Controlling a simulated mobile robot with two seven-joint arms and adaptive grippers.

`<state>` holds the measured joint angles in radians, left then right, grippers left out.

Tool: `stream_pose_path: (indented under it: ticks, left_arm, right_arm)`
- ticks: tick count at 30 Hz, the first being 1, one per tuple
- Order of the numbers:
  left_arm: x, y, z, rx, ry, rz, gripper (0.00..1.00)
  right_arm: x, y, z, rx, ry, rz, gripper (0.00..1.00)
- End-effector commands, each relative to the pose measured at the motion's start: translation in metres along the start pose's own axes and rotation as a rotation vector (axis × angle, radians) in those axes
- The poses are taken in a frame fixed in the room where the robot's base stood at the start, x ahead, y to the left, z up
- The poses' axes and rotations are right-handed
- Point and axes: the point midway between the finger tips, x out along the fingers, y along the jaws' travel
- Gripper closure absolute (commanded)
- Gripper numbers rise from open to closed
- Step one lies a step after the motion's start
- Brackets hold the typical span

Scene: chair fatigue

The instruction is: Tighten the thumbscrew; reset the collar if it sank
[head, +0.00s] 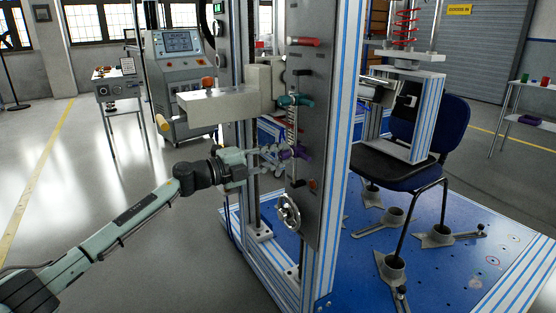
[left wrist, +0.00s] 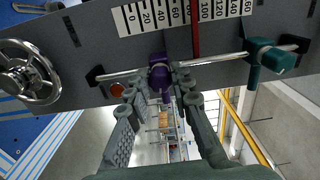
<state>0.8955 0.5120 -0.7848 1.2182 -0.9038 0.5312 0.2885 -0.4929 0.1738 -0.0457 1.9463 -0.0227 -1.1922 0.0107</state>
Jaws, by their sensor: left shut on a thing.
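A purple collar (left wrist: 160,66) sits on a bright rod, near the low-number end of a white scale (left wrist: 170,16) in the left wrist view; I cannot read its exact mark. Its purple thumbscrew (left wrist: 165,97) points toward my left gripper (left wrist: 157,92). The gripper's fingers are shut on the thumbscrew from both sides and partly hide it. In the head view my left gripper (head: 277,154) reaches the purple collar (head: 297,152) on the upright grey plate. A teal collar (head: 296,100) is higher on the rod and also shows in the left wrist view (left wrist: 268,58). My right gripper is not visible.
A handwheel (head: 289,212) is below the purple collar. A beige arm with a block (head: 265,85) juts out above my left arm. A blue chair (head: 428,137) stands on the blue base behind the plate.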

Motion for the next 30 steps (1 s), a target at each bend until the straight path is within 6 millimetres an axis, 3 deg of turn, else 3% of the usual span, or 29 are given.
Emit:
stream_pose_path:
  ticks: [13, 30]
  left_arm:
    - [0.000, 0.001, 0.000, 0.300, 0.001, -0.001, 1.00]
    - [0.000, -0.001, -0.001, 0.381, 0.001, 0.000, 1.00]
  right_arm:
    - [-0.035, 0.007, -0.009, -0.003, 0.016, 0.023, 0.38]
    - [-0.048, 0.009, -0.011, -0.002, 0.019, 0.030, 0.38]
